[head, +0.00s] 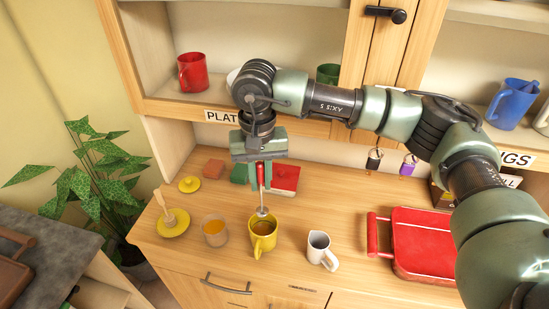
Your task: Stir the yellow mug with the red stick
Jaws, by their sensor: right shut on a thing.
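The yellow mug (263,242) stands upright on the wooden counter with brown liquid inside. My right gripper (262,180) is above the mug, pointing down, shut on the red stick (261,174). The stick hangs upright, and its thin metal lower part reaches down to the mug's opening. Its tip is at or inside the mug; I cannot tell how deep. My left gripper is not in view.
A glass of orange-brown liquid (215,231) stands left of the mug, a white mug (321,250) right of it. A red tray (424,243) lies further right. A yellow saucer (173,224) with a wooden dipper is at left. A shelf (290,123) overhangs the counter.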

